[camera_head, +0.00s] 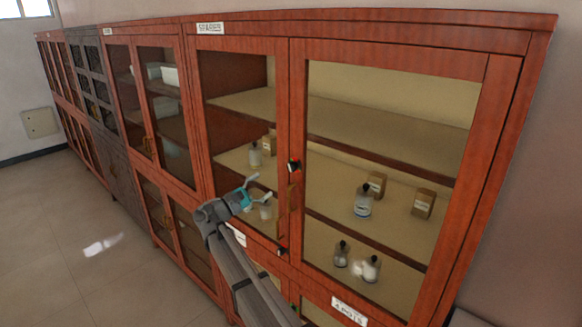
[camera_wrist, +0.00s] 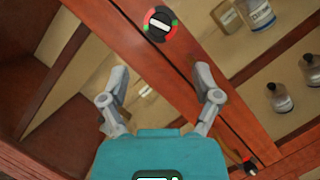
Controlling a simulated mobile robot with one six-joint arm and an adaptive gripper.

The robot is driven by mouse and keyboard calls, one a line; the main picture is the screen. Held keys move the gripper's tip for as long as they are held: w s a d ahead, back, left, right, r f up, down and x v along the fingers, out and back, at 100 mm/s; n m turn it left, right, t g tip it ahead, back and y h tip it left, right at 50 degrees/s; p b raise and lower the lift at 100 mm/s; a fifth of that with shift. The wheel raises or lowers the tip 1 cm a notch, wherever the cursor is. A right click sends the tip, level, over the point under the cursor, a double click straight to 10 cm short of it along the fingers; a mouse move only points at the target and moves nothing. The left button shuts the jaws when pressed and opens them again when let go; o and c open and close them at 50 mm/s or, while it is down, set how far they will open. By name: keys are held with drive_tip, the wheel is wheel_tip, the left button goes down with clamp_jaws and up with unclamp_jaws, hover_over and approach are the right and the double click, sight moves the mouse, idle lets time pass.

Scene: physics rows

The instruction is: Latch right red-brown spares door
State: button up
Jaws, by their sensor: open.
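The right red-brown door (camera_head: 478,165) has a wooden frame and a large glass pane. It looks flush with the cabinet front; a small gap cannot be ruled out. A black round latch knob (camera_head: 294,165) with red and green marks sits on its left stile. In the wrist view the knob (camera_wrist: 160,25) shows a white bar, ahead of the fingers and clear of them. A brass handle (camera_head: 291,197) is below the knob. My gripper (camera_head: 256,190) is open and empty, left of the knob, in front of the left door (camera_head: 240,60). Its spread fingers (camera_wrist: 161,90) show in the wrist view.
A second dark knob (camera_head: 282,251) sits low on the stile and shows in the wrist view (camera_wrist: 250,166). Bottles (camera_head: 363,203) and small boxes (camera_head: 423,204) stand on shelves behind glass. More cabinets (camera_head: 95,85) run left. The floor (camera_head: 60,235) at left is clear.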

sight(289, 168)
drive_tip(key=p+x, duration=0.3)
drive_tip(key=x, duration=0.8)
drive_tip(key=shift+d, duration=0.1)
drive_tip(key=shift+r, duration=0.1)
clamp_jaws()
